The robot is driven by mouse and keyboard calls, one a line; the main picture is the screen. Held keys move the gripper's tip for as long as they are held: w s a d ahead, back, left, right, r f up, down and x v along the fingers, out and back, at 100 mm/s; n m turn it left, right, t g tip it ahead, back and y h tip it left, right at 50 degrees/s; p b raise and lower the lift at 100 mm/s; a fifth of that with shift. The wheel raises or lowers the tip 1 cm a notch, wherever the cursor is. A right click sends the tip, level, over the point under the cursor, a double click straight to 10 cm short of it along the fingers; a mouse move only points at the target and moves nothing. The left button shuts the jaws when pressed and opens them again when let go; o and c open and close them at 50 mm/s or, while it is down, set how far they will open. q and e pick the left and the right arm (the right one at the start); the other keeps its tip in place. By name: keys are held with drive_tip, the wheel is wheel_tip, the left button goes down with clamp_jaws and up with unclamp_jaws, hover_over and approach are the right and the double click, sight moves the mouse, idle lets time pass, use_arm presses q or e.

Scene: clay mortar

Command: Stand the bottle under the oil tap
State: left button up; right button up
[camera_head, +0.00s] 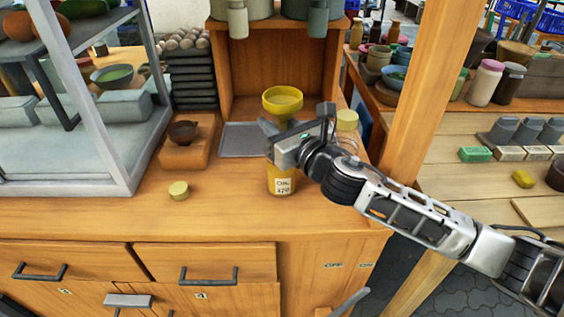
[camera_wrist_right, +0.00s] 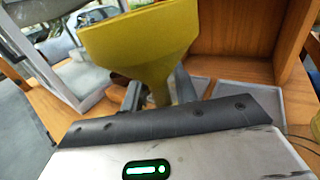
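The bottle (camera_head: 282,181), yellowish with a white label, stands upright on the front of the wooden counter. A yellow funnel (camera_head: 283,100) sits above it, in line with it. My right gripper (camera_head: 275,137) is level and hides the bottle's upper part. In the right wrist view the funnel (camera_wrist_right: 140,45) rises in front, its stem between the two separated fingers (camera_wrist_right: 158,92). Whether they press on the bottle is hidden. My left gripper is not in view.
A grey metal tray (camera_head: 240,143) lies under the taps, behind the bottle. A small pale-yellow round piece (camera_head: 179,190) lies in front. A wooden post (camera_head: 416,120) rises at right.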

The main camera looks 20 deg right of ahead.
clamp_jaws()
drive_tip(key=shift+r, duration=0.1)
